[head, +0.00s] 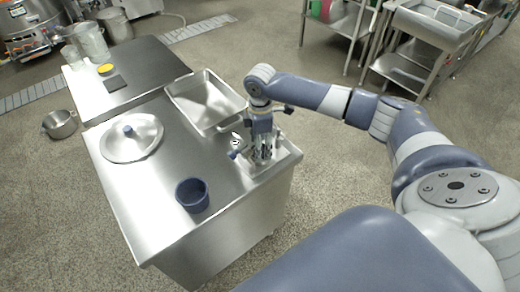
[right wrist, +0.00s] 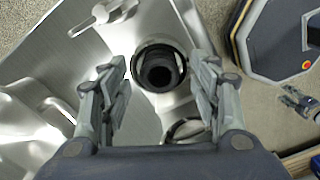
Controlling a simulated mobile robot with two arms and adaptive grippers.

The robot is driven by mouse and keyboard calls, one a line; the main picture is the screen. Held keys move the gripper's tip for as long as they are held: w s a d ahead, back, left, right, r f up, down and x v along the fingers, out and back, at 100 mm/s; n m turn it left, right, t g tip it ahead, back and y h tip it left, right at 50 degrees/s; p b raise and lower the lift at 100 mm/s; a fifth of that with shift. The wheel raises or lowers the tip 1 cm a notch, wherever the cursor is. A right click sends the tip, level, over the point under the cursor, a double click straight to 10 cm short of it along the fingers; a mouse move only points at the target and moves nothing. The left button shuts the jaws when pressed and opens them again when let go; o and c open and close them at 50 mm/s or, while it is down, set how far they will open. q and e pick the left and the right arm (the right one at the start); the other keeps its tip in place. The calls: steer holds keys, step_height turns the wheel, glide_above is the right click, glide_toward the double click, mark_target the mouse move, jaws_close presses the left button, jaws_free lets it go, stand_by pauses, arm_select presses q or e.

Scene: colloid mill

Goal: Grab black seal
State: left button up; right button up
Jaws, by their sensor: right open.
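The black seal (right wrist: 160,72) shows in the right wrist view as dark concentric rings in a round opening of a shiny steel part (right wrist: 150,30). My right gripper (right wrist: 160,82) is open, with one finger to each side of the seal in that view. The fingers appear apart from it, and nothing is held between them. In the head view my right gripper (head: 263,155) points down over the right corner of the steel table (head: 165,200), and I cannot make out the seal there.
On the table are a steel lid with a blue knob (head: 131,145), a dark blue pot (head: 192,196) and a shallow steel tray (head: 207,100). A yellow item (head: 105,69) and a black square (head: 113,83) lie farther back. A small pot (head: 60,124) stands on the floor.

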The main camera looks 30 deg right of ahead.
steer(key=shift+f, duration=0.3)
steer(key=c, duration=1)
arm_select(q)
steer(key=shift+s+a, duration=0.1)
steer(key=shift+s, duration=0.55)
arm_select(e)
steer(key=shift+r, duration=0.2)
